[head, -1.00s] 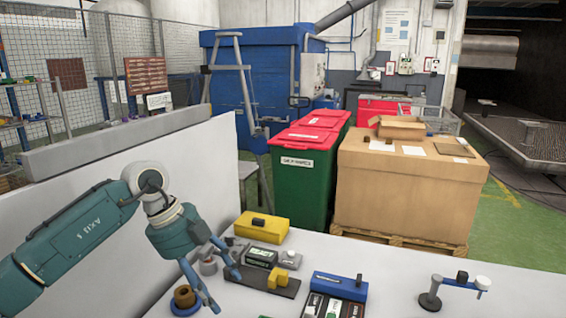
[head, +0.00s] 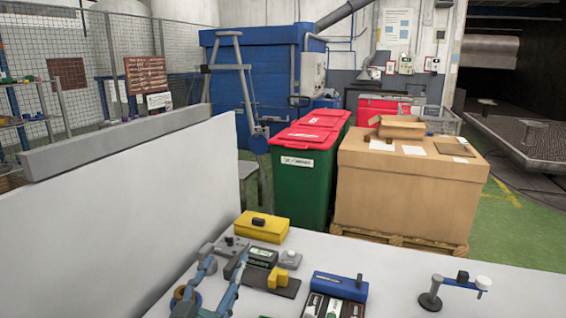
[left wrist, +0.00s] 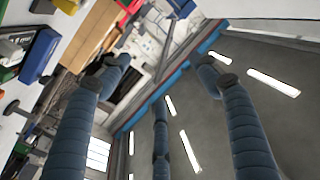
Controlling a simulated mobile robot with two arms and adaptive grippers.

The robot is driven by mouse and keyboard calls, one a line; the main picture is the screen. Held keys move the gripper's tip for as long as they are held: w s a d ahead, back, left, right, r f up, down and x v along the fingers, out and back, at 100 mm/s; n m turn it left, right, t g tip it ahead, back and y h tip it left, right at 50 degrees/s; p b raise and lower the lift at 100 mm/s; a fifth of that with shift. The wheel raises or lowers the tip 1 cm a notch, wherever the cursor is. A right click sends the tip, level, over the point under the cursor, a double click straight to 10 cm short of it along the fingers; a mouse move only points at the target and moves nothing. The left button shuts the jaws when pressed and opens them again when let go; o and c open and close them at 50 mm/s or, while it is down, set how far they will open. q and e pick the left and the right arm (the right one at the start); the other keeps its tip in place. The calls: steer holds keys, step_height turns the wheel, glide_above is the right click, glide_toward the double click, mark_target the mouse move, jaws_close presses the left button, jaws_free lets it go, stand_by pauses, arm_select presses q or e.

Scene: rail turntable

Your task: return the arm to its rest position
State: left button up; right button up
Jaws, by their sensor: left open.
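My left gripper (head: 222,268) is at the bottom of the head view, low at the left part of the white table, with its blue fingers pointing away and up. The rest of the left arm is out of the picture. In the left wrist view its fingers (left wrist: 163,78) are spread apart with nothing between them. Behind the fingers that view shows the ceiling with bright strip lights, and the table tilted at the left. My right gripper is in neither view.
Near the fingers are a dark tray with a yellow block (head: 278,278), a green-screened meter (head: 262,256), a yellow case (head: 261,227) and a brown ring (head: 181,295), partly covered. A blue box (head: 340,286) and a small stand (head: 430,300) are further right. A white partition (head: 110,210) stands left.

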arm_select(q)
steer(key=s+a+f+n+g+y, duration=0.2)
steer(key=s+a+f+g, duration=0.2)
steer(key=s+f, duration=0.45)
steer(key=s+a+f+n+g+y, duration=0.15)
steer(key=s+a+f+g, duration=0.3)
steer(key=f, duration=0.75)
steer(key=s+f+g, duration=0.3)
steer(key=s+f, duration=0.1)
steer(key=s, duration=0.6)
steer(key=s+f+g, duration=0.4)
steer(key=s, duration=0.5)
step_height(320, 180, down, 29)
steer(key=s+b, duration=0.1)
steer(key=b, duration=0.4)
steer(key=s+a+f+g+b, duration=0.1)
steer(key=s+f+b, duration=0.1)
steer(key=s+f, duration=0.7)
steer(key=s+a+f+g+b, duration=0.1)
steer(key=s+a+f+b, duration=0.1)
steer(key=s+f, duration=0.7)
step_height(320, 180, down, 5)
steer(key=shift+s+f+m+b, duration=0.15)
steer(key=shift+f+m+b, duration=0.05)
steer(key=shift+m+b, duration=0.3)
